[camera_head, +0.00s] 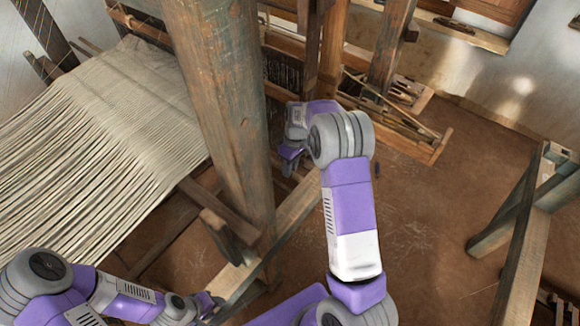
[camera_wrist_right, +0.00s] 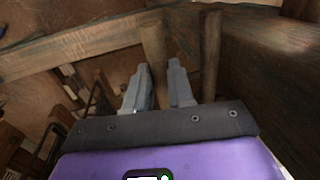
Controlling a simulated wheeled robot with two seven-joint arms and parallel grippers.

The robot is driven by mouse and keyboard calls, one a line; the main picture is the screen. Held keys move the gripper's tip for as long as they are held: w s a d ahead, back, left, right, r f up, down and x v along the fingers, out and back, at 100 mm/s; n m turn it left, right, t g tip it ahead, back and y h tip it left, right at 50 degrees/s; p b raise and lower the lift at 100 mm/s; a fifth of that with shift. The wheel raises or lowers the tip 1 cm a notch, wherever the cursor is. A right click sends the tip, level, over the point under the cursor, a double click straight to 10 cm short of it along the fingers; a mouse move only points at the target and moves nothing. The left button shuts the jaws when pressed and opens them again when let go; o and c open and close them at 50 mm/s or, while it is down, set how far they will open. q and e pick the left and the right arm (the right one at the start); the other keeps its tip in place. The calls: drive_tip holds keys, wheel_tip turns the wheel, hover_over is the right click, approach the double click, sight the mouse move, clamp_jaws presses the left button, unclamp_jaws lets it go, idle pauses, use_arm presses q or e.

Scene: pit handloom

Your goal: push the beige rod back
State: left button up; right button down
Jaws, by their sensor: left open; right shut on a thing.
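A beige-brown rod (camera_wrist_right: 153,48) stands between the two grey fingers of my right gripper (camera_wrist_right: 160,85) in the right wrist view. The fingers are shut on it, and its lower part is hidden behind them. In the head view my right gripper (camera_head: 289,158) is beside the thick wooden post, at the loom's right side; the rod cannot be made out there. My left gripper (camera_head: 208,304) is low in the head view, by the lower beam left of my right arm. It is open, with nothing seen in it.
A thick worn post (camera_head: 222,100) stands between the pale warp threads (camera_head: 95,145) and my right arm. A second, darker rod (camera_wrist_right: 211,55) stands right of the held one. A wooden frame (camera_head: 520,235) is at the right.

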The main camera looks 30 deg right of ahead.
drive_tip(key=shift+s+a+b, duration=0.25)
drive_tip(key=shift+a+b, duration=0.05)
drive_tip(key=shift+a, duration=0.3)
drive_tip(key=c, duration=1)
unclamp_jaws()
drive_tip(key=shift+s+a, duration=0.1)
drive_tip(key=shift+o, duration=0.2)
drive_tip(key=r, duration=0.2)
drive_tip(key=d+r, duration=0.1)
drive_tip(key=r, duration=0.4)
drive_tip(key=shift+w+d+r, duration=0.25)
drive_tip(key=shift+w+d, duration=0.05)
drive_tip(key=shift+w, duration=0.05)
drive_tip(key=shift+f, duration=0.1)
